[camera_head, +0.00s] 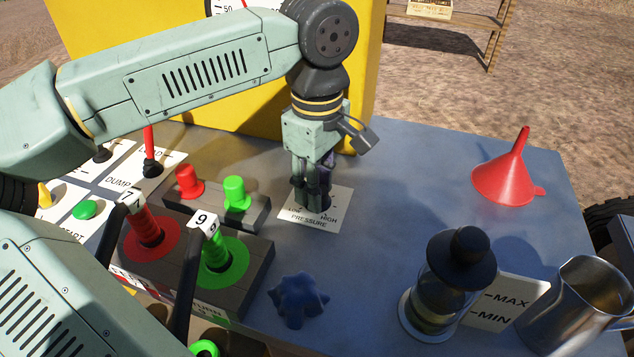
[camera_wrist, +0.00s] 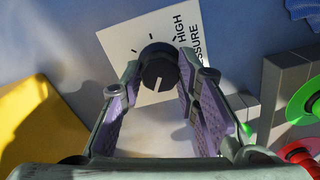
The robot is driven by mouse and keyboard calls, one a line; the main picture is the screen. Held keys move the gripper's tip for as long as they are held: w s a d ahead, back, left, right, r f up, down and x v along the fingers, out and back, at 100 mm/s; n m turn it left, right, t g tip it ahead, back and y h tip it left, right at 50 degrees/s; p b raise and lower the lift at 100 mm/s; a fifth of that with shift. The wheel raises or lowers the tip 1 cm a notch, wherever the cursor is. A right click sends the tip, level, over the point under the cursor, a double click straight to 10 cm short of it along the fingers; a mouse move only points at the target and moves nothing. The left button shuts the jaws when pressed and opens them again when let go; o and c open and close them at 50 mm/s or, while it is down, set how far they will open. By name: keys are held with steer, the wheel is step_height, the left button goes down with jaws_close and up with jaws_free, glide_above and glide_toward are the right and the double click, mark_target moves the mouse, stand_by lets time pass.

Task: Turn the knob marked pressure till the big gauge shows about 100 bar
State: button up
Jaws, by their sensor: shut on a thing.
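My gripper (camera_head: 313,190) points down at the pressure plate (camera_head: 332,226), lettered LOW, HIGH and PRESSURE, on the blue-grey top. In the wrist view its fingers (camera_wrist: 157,76) are closed on both sides of the black pressure knob (camera_wrist: 158,66). A white mark on the knob points toward the bottom of that view. Tick marks show on the white plate (camera_wrist: 118,40) around it. In the head view the fingers mostly hide the knob. The big gauge (camera_head: 228,7) shows only a sliver with a 50 at the top edge; my arm and the frame edge hide the rest, and I cannot read its needle.
Red (camera_head: 187,182) and green (camera_head: 235,194) buttons and two numbered levers stand left of the plate. A blue star-shaped knob (camera_head: 298,299), a glass reservoir (camera_head: 440,296) and a metal jug (camera_head: 574,308) are in front. A red funnel (camera_head: 505,180) lies right. The top between is clear.

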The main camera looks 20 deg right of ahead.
steer(key=shift+n+b, duration=0.3)
steer(key=shift+n, duration=0.4)
steer(key=o, duration=1.2)
steer(key=shift+c, duration=0.2)
step_height(320, 180, up, 12)
steer(key=shift+s, duration=0.1)
